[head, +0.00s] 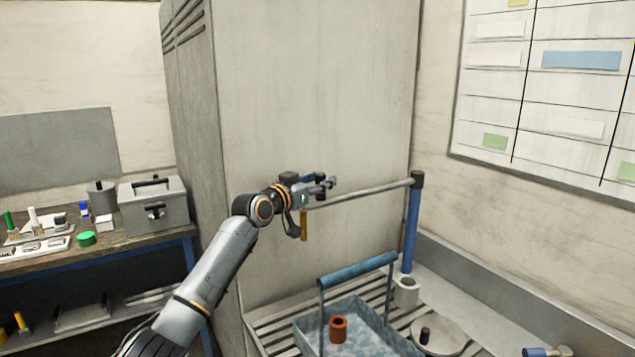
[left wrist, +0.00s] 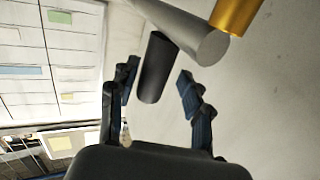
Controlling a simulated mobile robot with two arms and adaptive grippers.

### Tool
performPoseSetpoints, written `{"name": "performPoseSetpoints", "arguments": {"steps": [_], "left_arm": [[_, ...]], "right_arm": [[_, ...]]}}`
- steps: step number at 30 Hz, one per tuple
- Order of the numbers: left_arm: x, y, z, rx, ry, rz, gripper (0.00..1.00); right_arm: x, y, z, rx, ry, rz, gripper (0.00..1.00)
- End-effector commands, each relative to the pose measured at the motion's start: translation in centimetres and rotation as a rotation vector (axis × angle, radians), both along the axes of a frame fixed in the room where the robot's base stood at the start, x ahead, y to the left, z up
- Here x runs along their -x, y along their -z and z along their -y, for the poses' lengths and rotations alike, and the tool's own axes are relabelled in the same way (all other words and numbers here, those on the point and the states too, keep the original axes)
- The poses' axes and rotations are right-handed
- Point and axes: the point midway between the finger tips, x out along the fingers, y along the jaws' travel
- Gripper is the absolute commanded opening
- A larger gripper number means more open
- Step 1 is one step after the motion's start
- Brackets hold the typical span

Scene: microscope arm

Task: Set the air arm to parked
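The air arm is a grey horizontal boom (head: 365,192) on a blue post (head: 411,230) with a dark cap at the back right. A yellow-orange piece (head: 304,226) hangs near the boom's left end. My left gripper (head: 325,184) is at that end, partly hiding it. In the left wrist view, the boom's grey end (left wrist: 205,42) and the gold piece (left wrist: 236,14) show at the top. A dark cylinder (left wrist: 154,70) lies between the open fingers of my left gripper (left wrist: 157,72), with gaps visible on both sides. My right gripper is not in view.
A tall grey cabinet (head: 315,100) stands behind the boom. Below are a slatted bench (head: 275,325), a blue-handled tray (head: 305,325) holding a red-brown cup (head: 338,329), and a round plate (head: 440,337). A cluttered side table (head: 115,248) is at left.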

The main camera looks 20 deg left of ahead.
Motion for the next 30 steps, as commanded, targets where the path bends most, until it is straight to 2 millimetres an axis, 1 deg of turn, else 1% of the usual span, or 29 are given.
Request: {"name": "performPoseSetpoints", "arguments": {"steps": [2,4,8,11,21,24,27,30], "left_arm": [[0.0,0.0,0.1,0.000,0.001,0.001,0.48],[0.1,0.0,0.1,0.000,0.002,0.001,0.48],[0.8,0.0,-0.2,0.000,0.001,0.001,0.48],[2.0,0.0,-0.4,-0.002,0.002,0.001,0.48],[8.3,0.1,-2.3,-0.004,-0.002,0.000,0.48],[9.8,0.1,-2.6,-0.003,-0.001,-0.001,0.48],[10.9,0.1,-2.9,-0.002,-0.001,-0.001,0.48],[11.5,0.0,-3.1,-0.002,-0.001,0.000,0.48]], "right_arm": [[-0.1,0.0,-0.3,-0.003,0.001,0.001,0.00],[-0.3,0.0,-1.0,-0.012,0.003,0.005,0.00],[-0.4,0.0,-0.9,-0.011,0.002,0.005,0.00],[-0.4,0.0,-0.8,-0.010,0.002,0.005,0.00],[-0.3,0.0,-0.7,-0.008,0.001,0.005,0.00],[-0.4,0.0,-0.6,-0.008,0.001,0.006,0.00],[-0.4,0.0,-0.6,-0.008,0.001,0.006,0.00],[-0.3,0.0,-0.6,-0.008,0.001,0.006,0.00]]}}
